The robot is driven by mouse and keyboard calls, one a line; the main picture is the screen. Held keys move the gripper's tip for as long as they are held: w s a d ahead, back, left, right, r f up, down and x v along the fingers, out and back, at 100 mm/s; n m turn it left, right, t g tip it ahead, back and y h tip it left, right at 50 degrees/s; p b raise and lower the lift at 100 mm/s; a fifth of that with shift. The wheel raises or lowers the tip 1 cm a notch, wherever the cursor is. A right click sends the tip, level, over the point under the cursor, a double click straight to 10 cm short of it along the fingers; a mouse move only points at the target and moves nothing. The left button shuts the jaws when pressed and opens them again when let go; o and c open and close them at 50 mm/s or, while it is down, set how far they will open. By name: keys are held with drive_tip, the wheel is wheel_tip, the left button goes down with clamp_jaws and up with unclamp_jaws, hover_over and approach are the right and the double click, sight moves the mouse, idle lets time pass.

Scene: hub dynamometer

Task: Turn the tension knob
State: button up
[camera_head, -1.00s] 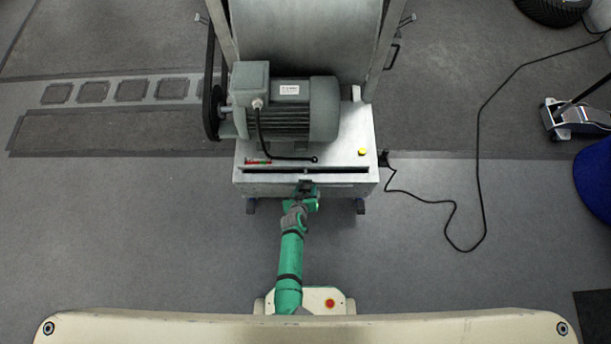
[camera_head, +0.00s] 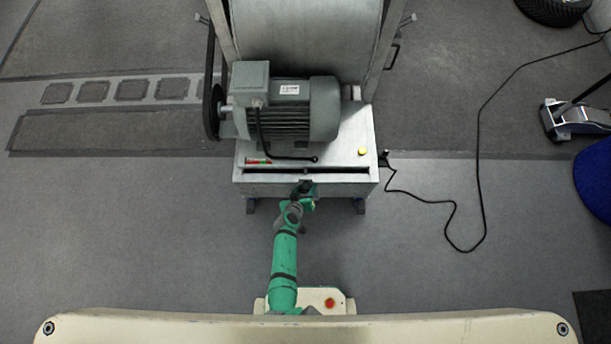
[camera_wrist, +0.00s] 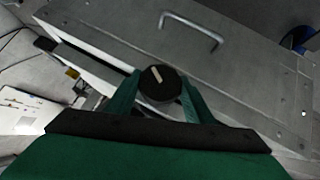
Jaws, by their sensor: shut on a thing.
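The tension knob (camera_wrist: 160,84) is a round black knob with a pale pointer line on its face. It shows in the wrist view on the grey front panel of the dynamometer. My gripper (camera_wrist: 158,92) has its green fingers on either side of the knob and is shut on it. In the head view my gripper (camera_head: 304,190) is at the front of the dynamometer (camera_head: 345,190), near its middle. The knob cannot be made out there. The pointer line is tilted in the wrist view.
A grey motor (camera_head: 290,108) sits on top of the dynamometer, with a yellow button (camera_head: 362,152) at right. A metal handle (camera_wrist: 192,28) stands out from the panel. A black cable (camera_head: 480,170) lies on the floor at right. The floor at left is clear.

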drive_tip(key=shift+w, duration=0.1)
drive_tip(key=o, duration=1)
drive_tip(key=shift+o, duration=0.2)
drive_tip(key=shift+w, duration=0.1)
drive_tip(key=shift+s+a+r, duration=0.2)
drive_tip(key=shift+s+a, duration=0.05)
drive_tip(key=shift+a, duration=0.05)
drive_tip(key=v, duration=1)
drive_tip(key=shift+d, duration=0.25)
drive_tip(key=shift+r, duration=0.1)
